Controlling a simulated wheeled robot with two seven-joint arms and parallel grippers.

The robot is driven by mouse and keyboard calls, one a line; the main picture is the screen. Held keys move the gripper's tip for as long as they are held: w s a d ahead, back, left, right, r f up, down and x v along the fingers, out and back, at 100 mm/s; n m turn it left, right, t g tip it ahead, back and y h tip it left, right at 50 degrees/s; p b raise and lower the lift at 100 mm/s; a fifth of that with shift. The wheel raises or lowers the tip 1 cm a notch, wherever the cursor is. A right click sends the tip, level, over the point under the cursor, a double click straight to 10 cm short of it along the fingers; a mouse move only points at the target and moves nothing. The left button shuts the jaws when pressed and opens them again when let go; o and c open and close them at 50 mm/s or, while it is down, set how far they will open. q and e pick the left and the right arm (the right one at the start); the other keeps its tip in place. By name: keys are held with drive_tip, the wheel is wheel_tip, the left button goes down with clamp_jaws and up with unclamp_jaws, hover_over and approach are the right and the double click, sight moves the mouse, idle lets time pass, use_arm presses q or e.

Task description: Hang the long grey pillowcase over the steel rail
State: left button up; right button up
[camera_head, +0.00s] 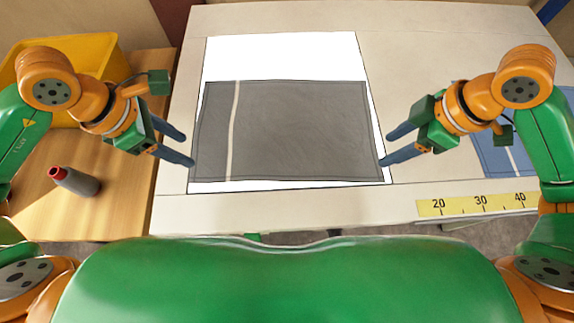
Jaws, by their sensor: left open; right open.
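The long grey pillowcase (300,130) lies flat on a white sheet-like area (285,55) of the table. It has a pale stripe near its left end. My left gripper (188,150) is open, with its fingertips at or just outside the pillowcase's left edge. My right gripper (385,148) is open, with its fingertips by the pillowcase's right edge. Neither gripper holds anything. I cannot tell whether the fingertips touch the cloth. No steel rail can be made out in this view.
A blue cloth with a pale stripe (494,155) lies at the right, partly behind my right arm. A yellow ruler strip (460,205) is on the table's front edge. A wooden side table (120,205) at the left carries a grey bottle with a red top (75,181) and a yellow bin (100,50).

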sight(202, 175)
use_arm(q)
drive_tip(key=f, duration=0.1)
drive_tip(key=s+f, duration=0.1)
drive_tip(key=f, duration=0.1)
drive_tip(key=shift+s+f, duration=0.3)
drive_tip(key=shift+s, duration=0.05)
use_arm(e)
drive_tip(key=f, duration=0.1)
drive_tip(key=s+f, duration=0.1)
drive_tip(key=f, duration=0.1)
drive_tip(key=shift+s+f, duration=0.3)
drive_tip(key=shift+s, duration=0.05)
use_arm(q)
drive_tip(key=f, duration=0.4)
drive_tip(key=shift+w+f, duration=0.15)
drive_tip(key=shift+w, duration=0.2)
use_arm(e)
drive_tip(key=f, duration=0.4)
drive_tip(key=shift+w+f, duration=0.15)
drive_tip(key=shift+w, duration=0.2)
use_arm(q)
drive_tip(key=shift+s, duration=0.1)
use_arm(e)
drive_tip(key=shift+s, duration=0.1)
